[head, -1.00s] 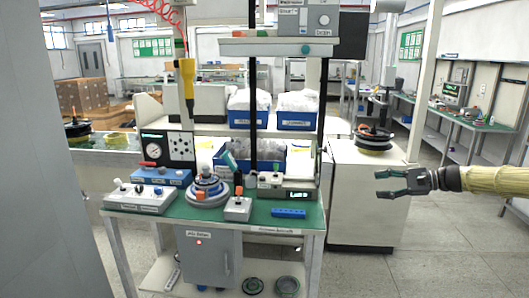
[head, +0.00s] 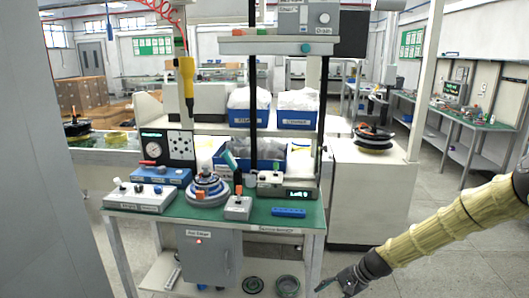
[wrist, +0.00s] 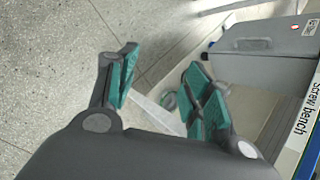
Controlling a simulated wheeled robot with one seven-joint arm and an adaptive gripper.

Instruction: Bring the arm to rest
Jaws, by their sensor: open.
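My gripper (head: 338,284) is at the bottom of the head view, low and just right of the bench's front right leg. My arm comes down to it from the right edge in a pale yellow sleeve. In the wrist view my gripper (wrist: 157,82) shows two green-padded fingers spread apart, with nothing between them. Grey speckled floor (wrist: 60,60) lies behind the fingers. I cannot tell whether the gripper touches the leg, but it looks apart.
The screw bench (head: 250,228) has a green top with a hub motor (head: 208,188), control boxes and a blue tray (head: 288,212). A grey cabinet (head: 208,255) hangs under it; the lower shelf holds rings. A white cabinet (head: 365,190) stands behind right. Floor at right is open.

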